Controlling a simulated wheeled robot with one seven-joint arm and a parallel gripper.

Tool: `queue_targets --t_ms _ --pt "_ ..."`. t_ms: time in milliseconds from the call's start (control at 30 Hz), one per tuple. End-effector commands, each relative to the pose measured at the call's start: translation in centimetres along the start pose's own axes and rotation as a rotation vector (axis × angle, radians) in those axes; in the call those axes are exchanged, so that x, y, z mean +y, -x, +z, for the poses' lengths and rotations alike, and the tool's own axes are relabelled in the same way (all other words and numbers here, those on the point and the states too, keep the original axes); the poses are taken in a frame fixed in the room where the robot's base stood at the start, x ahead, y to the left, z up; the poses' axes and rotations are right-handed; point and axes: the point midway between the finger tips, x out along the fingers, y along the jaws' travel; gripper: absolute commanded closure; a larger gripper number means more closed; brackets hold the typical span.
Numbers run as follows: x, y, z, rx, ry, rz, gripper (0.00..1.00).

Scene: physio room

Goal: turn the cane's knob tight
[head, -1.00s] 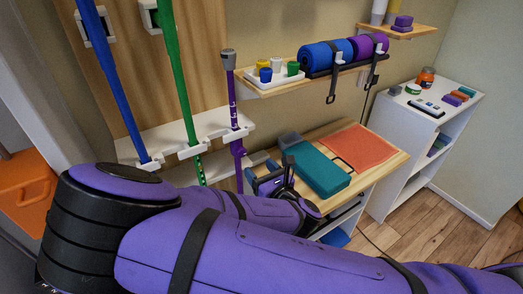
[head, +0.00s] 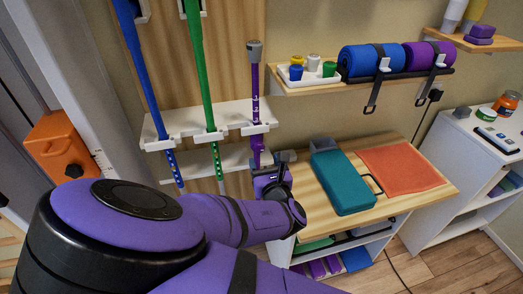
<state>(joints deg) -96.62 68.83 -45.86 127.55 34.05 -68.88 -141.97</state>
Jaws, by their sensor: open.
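A purple cane (head: 255,97) with a grey top hangs upright at the right end of the white wall rack, with pale marks down its shaft. My gripper (head: 265,172) is at the lower part of the cane, just under the rack. It is open; the fingers are small and dark, and I cannot tell whether they are around or beside the cane. The cane's knob cannot be made out; a grey piece (head: 285,157) shows just right of the shaft, and I cannot tell what it belongs to. My wrist hides the cane's lower end.
A blue cane (head: 140,75) and a green cane (head: 201,75) hang to the left on the rack (head: 228,122). A teal case (head: 342,182) and an orange cloth (head: 400,172) lie on the wooden bench. A shelf above holds small cups and rolled mats (head: 370,60).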

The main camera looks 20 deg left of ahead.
Motion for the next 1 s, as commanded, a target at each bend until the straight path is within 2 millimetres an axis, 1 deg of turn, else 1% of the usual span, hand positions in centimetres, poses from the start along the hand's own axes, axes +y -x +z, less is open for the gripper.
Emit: queue_targets --t_ms 33,100,300,500,733,767,800,967,1000 --pt "-0.1 -1.0 0.0 -0.002 -0.002 -0.001 0.37" --pt "-0.1 -2.1 0.0 -0.001 -0.001 -0.003 0.37" --pt "0.0 -4.6 0.0 0.000 0.000 -0.001 0.37" --pt "-0.1 -5.5 0.0 0.000 0.000 -0.001 0.37" --pt "0.0 -5.5 0.0 0.000 0.001 0.000 0.37" --pt "0.0 -5.5 0.0 0.000 0.001 0.000 0.39" --pt "0.0 -5.5 0.0 0.000 0.000 0.000 0.48" --pt "0.0 -5.5 0.0 0.000 0.000 0.000 0.85" --pt "0.0 -5.5 0.0 0.000 0.000 0.000 0.86"
